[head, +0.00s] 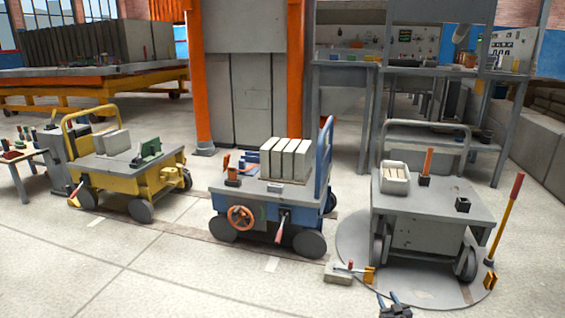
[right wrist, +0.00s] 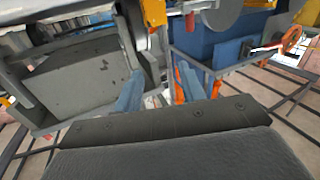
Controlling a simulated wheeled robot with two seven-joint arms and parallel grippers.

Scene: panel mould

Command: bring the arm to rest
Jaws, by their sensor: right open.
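My right gripper (head: 396,306) shows at the bottom edge of the head view, in front of the grey cart (head: 425,202). Its dark jaws are apart, and nothing shows between them. In the right wrist view my right gripper (right wrist: 161,84) has its two blue-grey fingers spread and empty. The grey body of a cart (right wrist: 90,85) lies beyond them at the left, and blue cart parts (right wrist: 200,45) show at the right. I cannot tell how far the fingers are from these. My left gripper is in neither view.
The blue cart (head: 255,205) carries several pale blocks (head: 287,158). The yellow cart (head: 125,172) stands at the left. The front left floor is clear.

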